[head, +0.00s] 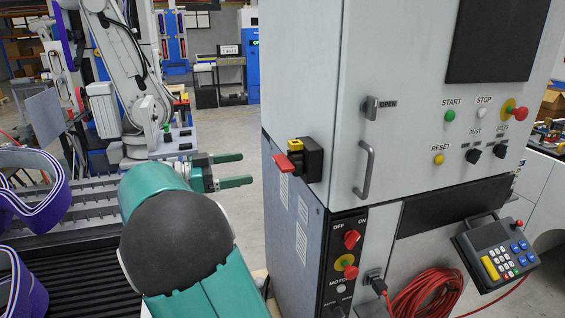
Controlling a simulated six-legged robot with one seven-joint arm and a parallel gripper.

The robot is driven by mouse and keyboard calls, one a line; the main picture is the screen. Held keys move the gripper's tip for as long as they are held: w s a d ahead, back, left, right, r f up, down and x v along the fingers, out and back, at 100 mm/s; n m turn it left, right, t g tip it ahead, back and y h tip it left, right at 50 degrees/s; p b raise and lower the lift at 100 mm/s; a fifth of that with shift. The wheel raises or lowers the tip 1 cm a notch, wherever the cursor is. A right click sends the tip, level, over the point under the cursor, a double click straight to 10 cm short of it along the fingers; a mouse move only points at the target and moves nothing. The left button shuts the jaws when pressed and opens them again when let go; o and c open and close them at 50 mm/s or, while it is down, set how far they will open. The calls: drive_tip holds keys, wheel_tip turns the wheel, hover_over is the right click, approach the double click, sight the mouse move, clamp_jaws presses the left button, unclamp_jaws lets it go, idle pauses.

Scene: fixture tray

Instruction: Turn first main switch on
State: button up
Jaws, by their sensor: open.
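A red-handled switch (284,163) with a yellow part on a black box is mounted on the left side of the grey cabinet. A red rotary switch (351,239) sits below on the cabinet's dark panel, under the labels OFF and ON. Which of the two is the first main switch I cannot tell. My gripper (246,169) is open and empty, its green fingers pointing right toward the red-handled switch. In the picture a small gap separates the fingertips from the red handle.
The grey cabinet (395,70) fills the right side, with a door handle (366,170) and a row of buttons. A keypad pendant (497,255) and a coiled red cable (425,296) are lower right.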

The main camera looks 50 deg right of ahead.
sight(277, 163)
drive_tip(key=x, duration=1.1)
drive_tip(key=shift+s+d+f, duration=0.1)
drive_tip(key=shift+s+d, duration=0.05)
drive_tip(key=shift+d, duration=0.2)
drive_tip(key=shift+c, duration=0.2)
drive_tip(key=c, duration=1)
